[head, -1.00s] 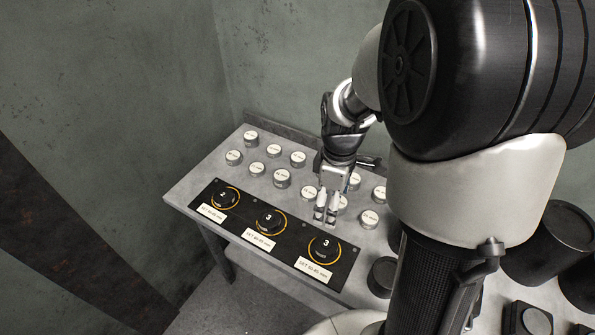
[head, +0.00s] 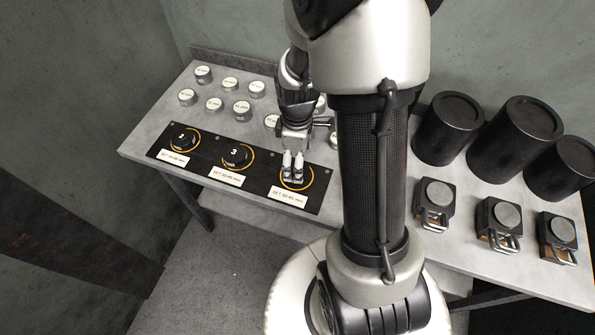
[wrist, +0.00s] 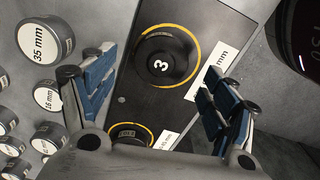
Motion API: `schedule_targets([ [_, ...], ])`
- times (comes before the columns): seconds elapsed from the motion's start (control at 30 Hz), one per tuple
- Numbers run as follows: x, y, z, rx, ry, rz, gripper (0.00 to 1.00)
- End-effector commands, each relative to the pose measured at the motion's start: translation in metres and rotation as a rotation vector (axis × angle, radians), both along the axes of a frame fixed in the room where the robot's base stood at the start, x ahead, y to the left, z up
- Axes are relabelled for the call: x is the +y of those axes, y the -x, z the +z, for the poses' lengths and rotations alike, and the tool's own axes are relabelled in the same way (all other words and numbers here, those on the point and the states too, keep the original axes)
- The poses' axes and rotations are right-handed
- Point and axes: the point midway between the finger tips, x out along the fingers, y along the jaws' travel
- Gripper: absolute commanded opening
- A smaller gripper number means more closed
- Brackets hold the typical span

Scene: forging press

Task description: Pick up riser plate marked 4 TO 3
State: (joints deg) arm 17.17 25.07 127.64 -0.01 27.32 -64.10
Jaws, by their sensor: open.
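No riser plate with a readable 4 TO 3 mark shows in either view. My gripper (head: 292,174) is open and empty, over the rightmost dial of the black panel in the head view. In the wrist view my gripper (wrist: 156,84) has its fingers spread either side of the panel, with a black dial (wrist: 166,60) marked 3 between and beyond them. In the head view the fingers partly hide the rightmost dial (head: 304,184).
The black panel (head: 262,183) also has a left dial (head: 184,137) and a middle dial (head: 236,154). Several round mm-marked discs (head: 242,107) stand behind it. At right are several black cylinders (head: 513,140) and blocks with round grey tops and handles (head: 498,220).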

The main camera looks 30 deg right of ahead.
Motion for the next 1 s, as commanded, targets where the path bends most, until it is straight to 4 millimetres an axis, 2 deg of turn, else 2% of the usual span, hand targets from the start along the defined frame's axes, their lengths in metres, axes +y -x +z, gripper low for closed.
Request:
schedule_targets([
  [0.03,0.0,0.002,-0.013,0.002,-0.001,0.0,0.79],
  [0.2,0.0,0.003,-0.034,0.001,0.0,0.0,0.79],
  [0.43,0.0,0.002,-0.033,-0.001,0.001,0.0,0.79],
  [1.0,0.0,0.002,-0.033,0.0,0.0,0.0,0.41],
])
